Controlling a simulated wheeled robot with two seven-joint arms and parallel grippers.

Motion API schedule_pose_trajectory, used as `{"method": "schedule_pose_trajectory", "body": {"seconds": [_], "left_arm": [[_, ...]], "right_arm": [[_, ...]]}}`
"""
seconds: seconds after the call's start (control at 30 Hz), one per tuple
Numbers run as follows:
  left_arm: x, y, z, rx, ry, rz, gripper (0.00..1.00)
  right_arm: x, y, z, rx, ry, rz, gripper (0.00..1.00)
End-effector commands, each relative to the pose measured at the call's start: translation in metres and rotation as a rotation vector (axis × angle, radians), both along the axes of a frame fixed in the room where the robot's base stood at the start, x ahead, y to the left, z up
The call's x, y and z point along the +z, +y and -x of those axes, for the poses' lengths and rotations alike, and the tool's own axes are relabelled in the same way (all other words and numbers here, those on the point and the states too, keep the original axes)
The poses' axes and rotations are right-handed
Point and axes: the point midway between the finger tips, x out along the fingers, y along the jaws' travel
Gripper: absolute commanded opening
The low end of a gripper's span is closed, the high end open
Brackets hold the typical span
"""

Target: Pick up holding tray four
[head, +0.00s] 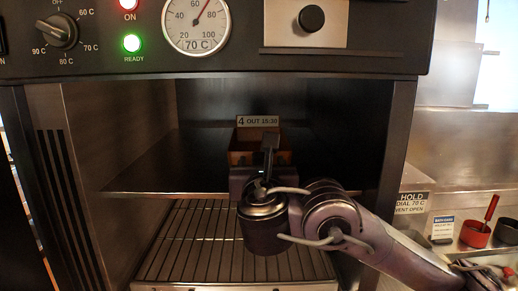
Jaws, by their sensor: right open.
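Holding tray four (240,158) is an orange-brown tray inside the cabinet, with a label (257,121) reading "4 OUT 15:30" above its front. My right arm comes in from the lower right and its gripper (270,148) is right in front of the tray. The gripper is open. Its wrist and fingers hide the lower front of the tray, and I cannot tell whether the fingers touch it. My left gripper is not in view.
The holding cabinet is open, with a solid shelf (155,178) and a wire rack (190,240) below it. A control panel (100,50) overhangs the opening. A red pot (475,233) stands on the counter at right.

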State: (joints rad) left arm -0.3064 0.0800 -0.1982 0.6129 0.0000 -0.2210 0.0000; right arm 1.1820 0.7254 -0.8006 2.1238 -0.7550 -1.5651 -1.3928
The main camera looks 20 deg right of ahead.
Motion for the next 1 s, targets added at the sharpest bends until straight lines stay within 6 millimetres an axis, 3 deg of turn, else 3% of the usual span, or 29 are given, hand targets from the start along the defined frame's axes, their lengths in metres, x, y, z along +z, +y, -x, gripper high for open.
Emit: {"method": "schedule_pose_trajectory", "body": {"seconds": [0.2,0.53,1.0], "left_arm": [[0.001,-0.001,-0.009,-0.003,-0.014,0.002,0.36],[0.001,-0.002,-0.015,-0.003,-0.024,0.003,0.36],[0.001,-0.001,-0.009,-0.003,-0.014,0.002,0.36]], "right_arm": [[0.001,-0.005,-0.024,-0.001,-0.001,-0.001,0.58],[0.000,-0.006,-0.028,0.001,0.000,-0.003,0.58],[0.000,-0.006,-0.028,0.001,0.001,-0.002,0.00]]}}
